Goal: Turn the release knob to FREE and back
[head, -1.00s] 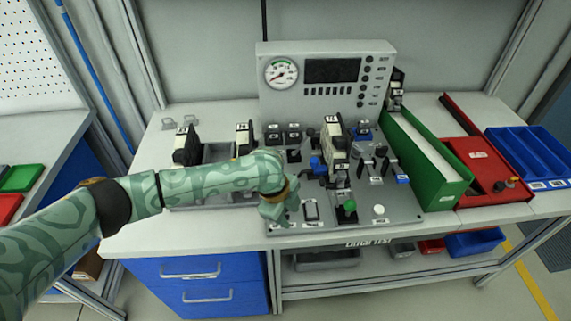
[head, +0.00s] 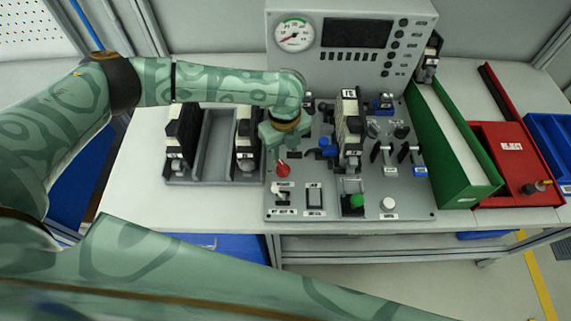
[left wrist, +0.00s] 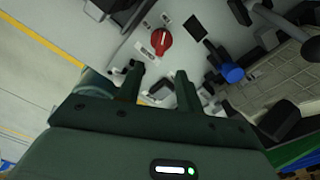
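The red release knob (head: 282,168) sits on the left part of the grey control panel (head: 330,208). It also shows in the left wrist view (left wrist: 161,41), beside a small white label. The label's text is too small to read. My left gripper (head: 284,148) is just behind and above the knob in the head view. In the left wrist view its two fingers (left wrist: 159,69) are apart with nothing held between them, and the knob lies beyond their tips. My right gripper is in neither current view.
A toggle switch (head: 280,193) and a black rocker (head: 314,197) lie in front of the knob. A black-and-white block unit (head: 348,125) and blue knob (head: 327,145) stand to the right. A gauge box (head: 350,16) rises behind. A green bin (head: 425,136) is further right.

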